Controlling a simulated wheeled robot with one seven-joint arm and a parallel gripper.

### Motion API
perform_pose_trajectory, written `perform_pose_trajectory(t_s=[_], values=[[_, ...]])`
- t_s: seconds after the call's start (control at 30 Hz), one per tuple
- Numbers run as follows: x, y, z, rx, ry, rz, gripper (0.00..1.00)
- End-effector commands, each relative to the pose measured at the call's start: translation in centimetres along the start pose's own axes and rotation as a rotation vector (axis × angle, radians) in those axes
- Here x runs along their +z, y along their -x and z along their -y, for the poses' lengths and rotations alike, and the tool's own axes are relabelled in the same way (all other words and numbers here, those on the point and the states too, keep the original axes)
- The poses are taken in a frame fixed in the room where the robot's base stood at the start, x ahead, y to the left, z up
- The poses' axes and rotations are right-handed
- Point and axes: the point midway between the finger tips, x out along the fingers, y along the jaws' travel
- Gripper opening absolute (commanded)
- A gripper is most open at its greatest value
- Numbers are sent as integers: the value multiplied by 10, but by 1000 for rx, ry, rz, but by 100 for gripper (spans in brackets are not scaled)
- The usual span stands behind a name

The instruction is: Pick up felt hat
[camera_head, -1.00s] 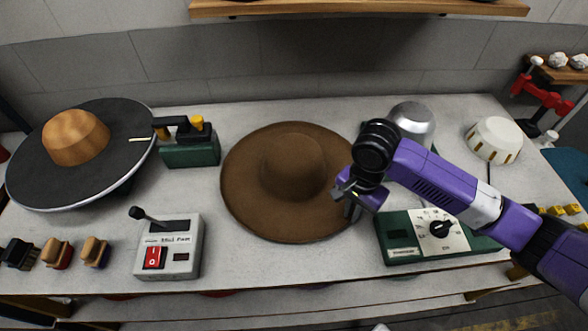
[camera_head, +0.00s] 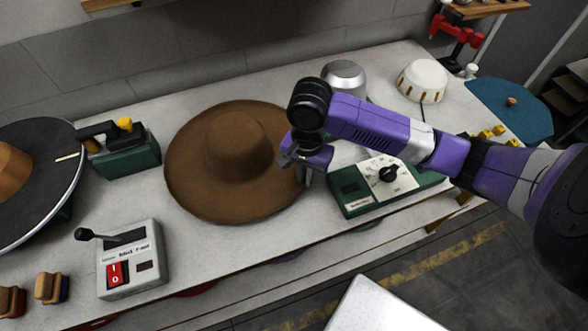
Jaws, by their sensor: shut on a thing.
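The felt hat (camera_head: 238,145) is brown with a wide brim and a rounded crown. It sits crown up over the grey worktop, left of the picture's middle; whether its brim touches the top all round I cannot tell. My gripper (camera_head: 303,170) is at the right edge of the brim, shut on it. The fingertips are small and partly hidden by the purple wrist above them.
A green control box (camera_head: 352,195) with a dial stands close right of my gripper. A silver dome (camera_head: 344,76) and a white drum (camera_head: 423,80) are behind. A grey switch box (camera_head: 131,262) stands front left, a green device (camera_head: 125,157) left.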

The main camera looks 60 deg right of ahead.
Motion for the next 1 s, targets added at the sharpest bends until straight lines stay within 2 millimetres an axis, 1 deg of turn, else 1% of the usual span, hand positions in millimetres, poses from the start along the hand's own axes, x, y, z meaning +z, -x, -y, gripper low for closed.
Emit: perform_pose_trajectory(t_s=[0.17,0.27,0.5,0.7,0.8,0.9,1.0], values=[[0,24,1,-5,2,0,0],[1,46,2,-6,3,-1,0],[-2,112,0,-3,4,-9,0],[-1,156,0,-3,3,-6,0],[-1,172,0,-3,3,-4,0],[-1,184,0,-3,1,-3,0],[0,190,0,-3,1,-1,0]])
